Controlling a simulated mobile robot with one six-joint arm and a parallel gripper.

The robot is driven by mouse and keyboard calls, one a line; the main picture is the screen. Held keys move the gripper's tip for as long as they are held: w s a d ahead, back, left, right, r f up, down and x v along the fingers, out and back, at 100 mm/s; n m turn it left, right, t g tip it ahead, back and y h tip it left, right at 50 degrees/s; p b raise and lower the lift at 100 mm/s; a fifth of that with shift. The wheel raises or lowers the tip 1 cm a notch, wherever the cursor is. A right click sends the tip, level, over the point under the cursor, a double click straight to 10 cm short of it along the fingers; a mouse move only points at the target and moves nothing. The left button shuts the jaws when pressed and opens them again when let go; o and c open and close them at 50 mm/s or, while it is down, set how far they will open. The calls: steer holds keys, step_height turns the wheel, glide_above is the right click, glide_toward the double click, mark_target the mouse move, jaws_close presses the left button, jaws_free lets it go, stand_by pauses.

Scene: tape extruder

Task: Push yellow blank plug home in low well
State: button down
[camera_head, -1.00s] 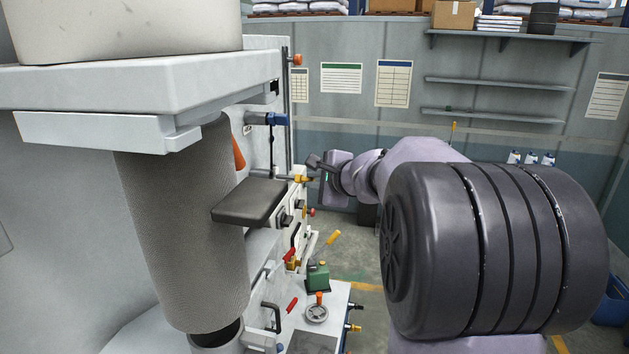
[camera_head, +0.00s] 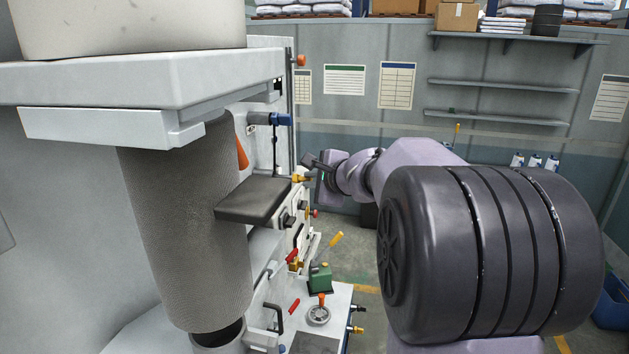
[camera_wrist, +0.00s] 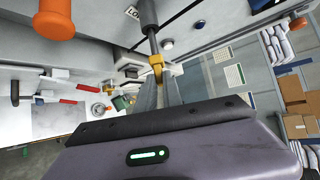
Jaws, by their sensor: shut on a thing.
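My gripper (camera_head: 309,178) is shut on the yellow plug (camera_head: 299,178) at the front face of the machine. In the wrist view the plug (camera_wrist: 156,63) sits between the fingertips (camera_wrist: 157,78). A metal stem (camera_wrist: 153,42) runs from it to a dark cylinder (camera_wrist: 148,13) beside a partly cut-off label beginning "LO" (camera_wrist: 132,12). The well's mouth cannot be made out, so I cannot tell how deep the plug sits.
A dark flat block (camera_head: 252,201) juts from the machine left of my gripper. An orange knob (camera_wrist: 54,16) stands near the wrist camera.

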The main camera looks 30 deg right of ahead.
mark_target(292, 177)
steer(key=shift+w+a, duration=0.15)
steer(key=shift+w, duration=0.05)
steer(key=shift+w+a, duration=0.2)
steer(key=shift+w, duration=0.05)
steer(key=shift+w+a, duration=1.2)
steer(key=shift+w, duration=0.15)
stand_by(0.4)
steer(key=c, duration=1.4)
jaws_free()
steer(key=shift+a, duration=0.1)
steer(key=v, duration=1.7)
steer(key=shift+s+b, duration=0.15)
steer(key=shift+b, duration=0.2)
